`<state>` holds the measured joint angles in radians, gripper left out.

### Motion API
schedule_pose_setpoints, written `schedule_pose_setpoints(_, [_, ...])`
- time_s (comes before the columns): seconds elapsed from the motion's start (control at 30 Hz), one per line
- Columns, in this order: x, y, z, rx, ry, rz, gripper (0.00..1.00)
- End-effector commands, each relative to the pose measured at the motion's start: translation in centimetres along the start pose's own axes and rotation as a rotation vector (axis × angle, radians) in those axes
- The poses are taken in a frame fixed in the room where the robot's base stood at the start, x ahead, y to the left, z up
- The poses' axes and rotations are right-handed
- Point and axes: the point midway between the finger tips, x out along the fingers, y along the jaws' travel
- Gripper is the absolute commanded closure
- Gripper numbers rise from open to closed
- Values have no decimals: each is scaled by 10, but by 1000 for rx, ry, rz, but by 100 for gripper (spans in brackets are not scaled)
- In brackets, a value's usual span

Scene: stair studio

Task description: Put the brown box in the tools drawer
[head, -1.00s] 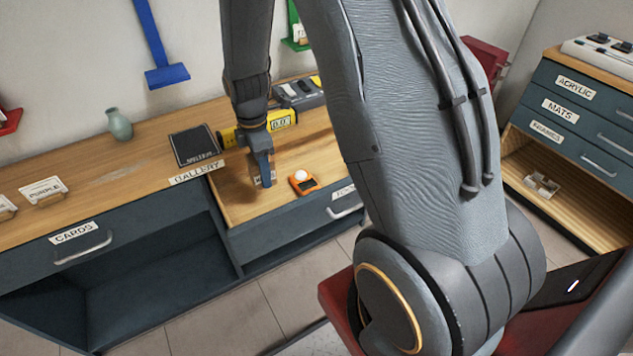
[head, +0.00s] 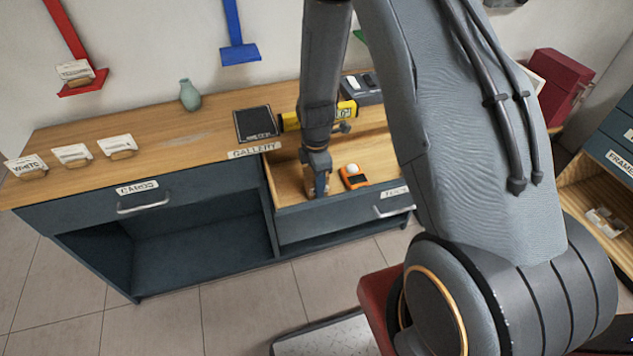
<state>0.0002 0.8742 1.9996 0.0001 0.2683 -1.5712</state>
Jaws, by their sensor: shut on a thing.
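The tools drawer (head: 289,184) stands open at the right of the long bench, with a pale wooden inside. Its front label is partly hidden by my arm. My gripper (head: 318,187) points down over the left part of this drawer, near its front wall. It is shut on a small brown thing, apparently the brown box (head: 311,190), mostly hidden by the fingers. I cannot tell whether the box touches the drawer floor. An orange device with a white dome (head: 353,177) lies in the drawer, just right of my gripper.
A yellow level (head: 290,122) and a grey case (head: 362,90) are behind the drawer. A black tablet (head: 256,123) lies on the bench by the gallery label. A green vase (head: 190,95) and card holders stand further left. The cards drawer (head: 95,208) is shut.

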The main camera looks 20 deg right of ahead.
Motion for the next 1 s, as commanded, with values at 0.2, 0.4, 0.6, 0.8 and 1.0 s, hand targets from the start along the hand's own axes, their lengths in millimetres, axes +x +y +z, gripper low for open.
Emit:
schedule_pose_setpoints(0.2, [2,0,0,0,0,1,85])
schedule_pose_setpoints(0.4, [5,0,0,0,0,0,85])
schedule_pose_setpoints(0.6, [4,0,0,0,0,1,38])
schedule_pose_setpoints(0.8, [4,0,0,0,0,1,38])
schedule_pose_setpoints(1.0, [-9,2,0,0,0,4,38])
